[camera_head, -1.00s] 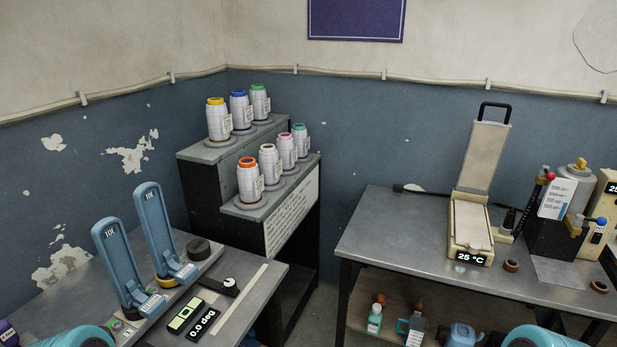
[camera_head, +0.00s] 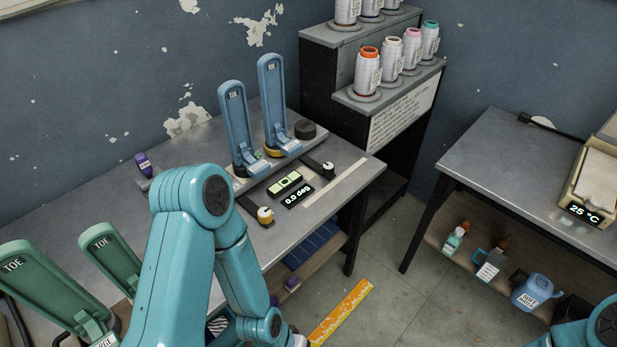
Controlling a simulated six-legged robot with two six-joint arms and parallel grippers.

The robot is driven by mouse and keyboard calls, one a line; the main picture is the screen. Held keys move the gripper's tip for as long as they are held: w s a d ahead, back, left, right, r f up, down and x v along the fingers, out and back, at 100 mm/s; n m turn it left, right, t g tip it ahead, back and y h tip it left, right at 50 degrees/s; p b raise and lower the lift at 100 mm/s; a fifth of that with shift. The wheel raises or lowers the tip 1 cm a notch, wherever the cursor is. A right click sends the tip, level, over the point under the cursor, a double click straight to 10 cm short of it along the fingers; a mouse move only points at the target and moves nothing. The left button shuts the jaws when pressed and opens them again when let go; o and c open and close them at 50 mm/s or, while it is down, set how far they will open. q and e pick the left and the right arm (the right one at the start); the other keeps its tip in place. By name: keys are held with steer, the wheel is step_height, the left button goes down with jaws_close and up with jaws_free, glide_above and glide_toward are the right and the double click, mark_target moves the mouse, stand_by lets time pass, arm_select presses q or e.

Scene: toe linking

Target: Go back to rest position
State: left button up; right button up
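My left arm, teal, rises from the bottom edge left of centre in the head view and bends back down in front of the left bench (camera_head: 90,215). Its gripper is not in the picture. Only a teal joint of my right arm shows in the bottom right corner, and its gripper is out of view too. Two blue upright TOE units (camera_head: 235,125) stand on the left bench, behind my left arm. A small display (camera_head: 298,197) in front of them reads 0.0 deg.
Green TOE units (camera_head: 30,275) stand at the lower left, beside my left arm. A stepped rack (camera_head: 345,60) holds several thread spools. The right bench (camera_head: 520,165) carries a 25 °C device (camera_head: 595,185). An orange ruler-like strip (camera_head: 342,312) lies low. Floor shows between the benches.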

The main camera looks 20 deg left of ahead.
stand_by(0.8)
arm_select(q)
steer(key=c, duration=0.5)
steer(key=shift+s+a, duration=0.1)
steer(key=shift+a, duration=0.05)
